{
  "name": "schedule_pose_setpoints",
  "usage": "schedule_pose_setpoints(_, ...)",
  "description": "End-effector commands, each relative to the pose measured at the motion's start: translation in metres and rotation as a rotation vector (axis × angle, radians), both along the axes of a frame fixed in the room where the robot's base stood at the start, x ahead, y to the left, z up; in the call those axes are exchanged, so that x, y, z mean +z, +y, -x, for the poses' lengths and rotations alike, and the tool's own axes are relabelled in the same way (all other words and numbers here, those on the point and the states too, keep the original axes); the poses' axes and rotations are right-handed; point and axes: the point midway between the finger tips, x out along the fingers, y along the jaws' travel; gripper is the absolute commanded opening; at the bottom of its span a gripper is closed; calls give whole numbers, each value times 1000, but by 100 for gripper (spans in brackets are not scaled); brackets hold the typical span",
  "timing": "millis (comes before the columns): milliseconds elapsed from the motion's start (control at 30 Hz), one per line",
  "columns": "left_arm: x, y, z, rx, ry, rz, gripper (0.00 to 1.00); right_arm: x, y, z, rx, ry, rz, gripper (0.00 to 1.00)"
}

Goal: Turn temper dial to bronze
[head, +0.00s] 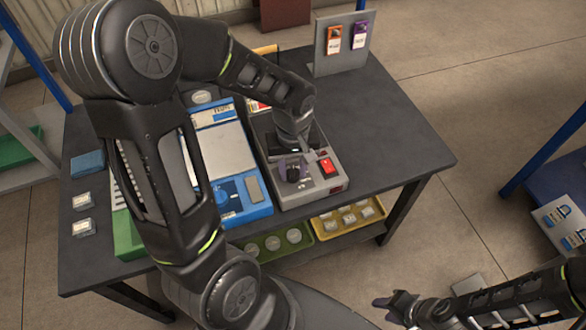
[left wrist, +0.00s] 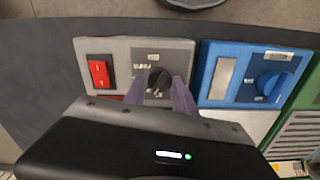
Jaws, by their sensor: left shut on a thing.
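A grey unit (head: 322,190) on the dark table has a black dial (left wrist: 158,82) on a dark label plate. The words around the dial are too small to read, so I cannot tell its setting. My left gripper (head: 294,170) reaches down over the unit. In the left wrist view its two purple fingers (left wrist: 160,92) are shut on the black dial, one on each side. The fingers and arm hide part of the dial and unit. My right gripper (head: 398,304) is low in the head view, away from the table; whether it is open is unclear.
A red switch (left wrist: 100,73) sits beside the dial on the grey unit. A blue unit (head: 235,160) with its own blue dial (left wrist: 271,84) stands alongside. A grey stand (head: 338,45) with cards is at the back. The table's right part (head: 400,130) is clear.

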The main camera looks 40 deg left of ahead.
Motion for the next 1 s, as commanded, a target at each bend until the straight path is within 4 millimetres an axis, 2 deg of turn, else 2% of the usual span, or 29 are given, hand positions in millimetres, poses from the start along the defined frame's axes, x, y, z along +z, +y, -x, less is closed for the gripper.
schedule_pose_setpoints(700,1,1,-1,-672,-2,0,0,2,0,0,0,0,0,36)
schedule_pose_setpoints(1000,1,1,-1,-871,-2,-1,0,4,0,0,0,0,0,36)
